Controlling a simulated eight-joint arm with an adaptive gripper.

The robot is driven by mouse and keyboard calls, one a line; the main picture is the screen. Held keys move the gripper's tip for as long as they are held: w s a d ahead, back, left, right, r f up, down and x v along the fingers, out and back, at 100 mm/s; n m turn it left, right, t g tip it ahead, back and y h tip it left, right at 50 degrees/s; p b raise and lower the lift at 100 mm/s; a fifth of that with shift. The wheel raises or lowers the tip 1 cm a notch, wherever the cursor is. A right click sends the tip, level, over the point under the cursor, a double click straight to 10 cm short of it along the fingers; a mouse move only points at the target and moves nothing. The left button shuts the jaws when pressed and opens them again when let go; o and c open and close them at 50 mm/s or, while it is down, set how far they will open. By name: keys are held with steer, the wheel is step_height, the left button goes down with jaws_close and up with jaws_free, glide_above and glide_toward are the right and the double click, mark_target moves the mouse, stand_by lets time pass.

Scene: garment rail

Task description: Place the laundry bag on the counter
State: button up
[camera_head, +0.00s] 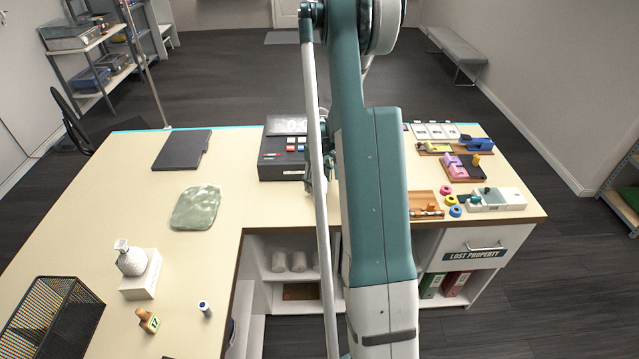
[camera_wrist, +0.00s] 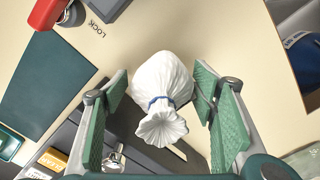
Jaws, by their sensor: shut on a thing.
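The laundry bag (camera_wrist: 160,85) is white, with a blue tie around its neck and a ruffled top, in the middle of the wrist view. My gripper (camera_wrist: 158,100) is shut on it, with one green-padded finger at each side. The cream counter (camera_head: 270,212) fills much of the head view and lies behind the bag in the wrist view. Whether the bag touches the counter cannot be told. In the head view my arm hides the bag and most of my gripper.
A dark console (camera_head: 282,170) stands at the back of the counter. Toys and small boards (camera_head: 425,203) crowd the right end. Bare surface lies between.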

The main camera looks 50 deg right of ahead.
steer(key=shift+f, duration=0.25)
steer(key=o, duration=1)
steer(key=shift+r, duration=0.25)
steer(key=shift+r+b, duration=0.55)
steer(key=shift+r, duration=5.45)
steer(key=shift+a, duration=0.1)
